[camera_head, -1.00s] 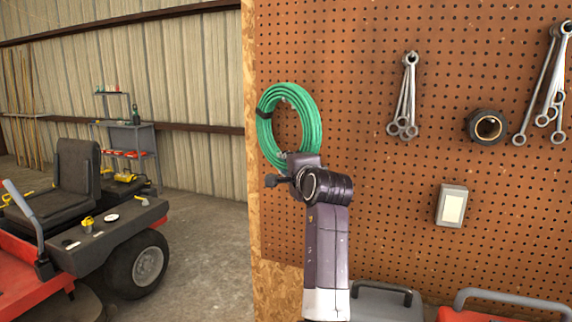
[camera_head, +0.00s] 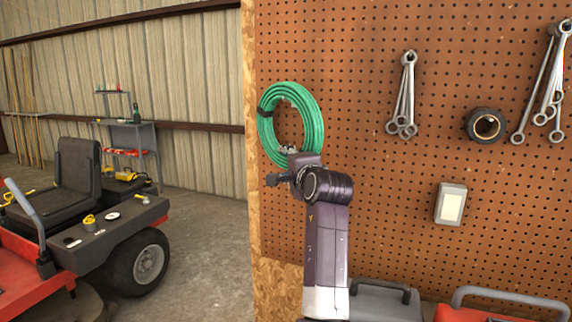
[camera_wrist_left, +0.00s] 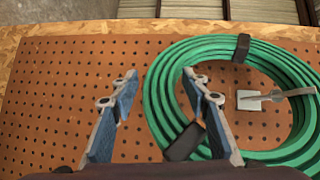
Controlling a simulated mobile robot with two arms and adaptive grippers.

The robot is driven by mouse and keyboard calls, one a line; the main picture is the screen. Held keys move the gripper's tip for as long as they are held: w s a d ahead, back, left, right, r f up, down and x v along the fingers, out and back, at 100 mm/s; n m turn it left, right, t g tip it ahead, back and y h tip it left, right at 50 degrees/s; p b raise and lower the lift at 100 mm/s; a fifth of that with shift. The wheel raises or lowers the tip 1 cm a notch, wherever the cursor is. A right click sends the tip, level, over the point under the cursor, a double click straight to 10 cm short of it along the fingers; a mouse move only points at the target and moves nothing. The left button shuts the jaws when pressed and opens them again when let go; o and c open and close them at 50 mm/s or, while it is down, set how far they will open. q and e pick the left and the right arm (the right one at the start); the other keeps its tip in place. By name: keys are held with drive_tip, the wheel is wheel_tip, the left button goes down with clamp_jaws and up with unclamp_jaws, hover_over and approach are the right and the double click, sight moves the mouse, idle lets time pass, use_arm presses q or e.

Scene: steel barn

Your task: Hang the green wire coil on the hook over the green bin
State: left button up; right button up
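The green wire coil (camera_head: 312,112) is an upright ring in front of the pegboard's left side in the head view. In the left wrist view the coil (camera_wrist_left: 160,95) circles a pale hook plate (camera_wrist_left: 248,100); the hook's peg (camera_wrist_left: 290,93) reaches across the ring's right side. I cannot tell whether it bears the coil. My left gripper (camera_head: 292,157) is at the coil's lower part. In the wrist view its fingers (camera_wrist_left: 162,98) are apart, with the coil's near band between them. No green bin shows. My right gripper is out of view.
Wrenches (camera_head: 404,98), a tape roll (camera_head: 486,126) and a pale box (camera_head: 451,204) are on the pegboard, right of the coil. A grey bin (camera_head: 385,300) and a red bin (camera_head: 500,312) stand below. A red mower (camera_head: 90,240) stands at left.

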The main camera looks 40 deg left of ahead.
use_arm(q)
drive_tip(key=shift+f, duration=0.15)
drive_tip(key=v, duration=0.7)
drive_tip(key=shift+s+d, duration=0.15)
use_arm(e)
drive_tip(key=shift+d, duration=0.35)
